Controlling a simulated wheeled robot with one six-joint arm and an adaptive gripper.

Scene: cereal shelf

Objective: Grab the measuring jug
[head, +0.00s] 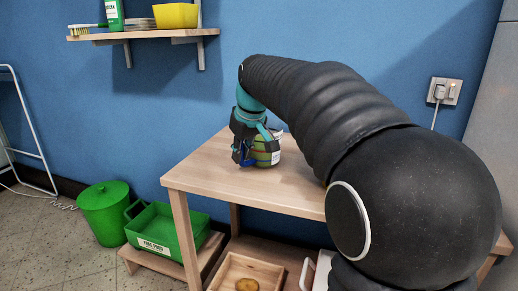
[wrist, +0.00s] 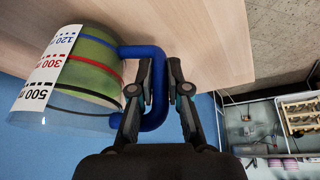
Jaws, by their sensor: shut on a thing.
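The measuring jug (head: 268,154) stands on the wooden table, near its back left part. In the wrist view the jug (wrist: 85,75) is clear, with coloured bands, a white scale strip reading 120, 300 and 500, and a blue handle (wrist: 153,120). It has green contents. My gripper (head: 245,152) is at the jug's left side and partly hides it in the head view. In the wrist view my gripper (wrist: 160,68) has its two fingers on either side of the handle, shut on it.
The wooden table (head: 215,178) is otherwise clear where visible. A wall shelf (head: 145,35) holds a green bottle, a brush and a yellow tub (head: 176,15). A green bin (head: 105,210) and a green crate (head: 165,228) are at lower left. A wooden box (head: 232,265) sits below the table.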

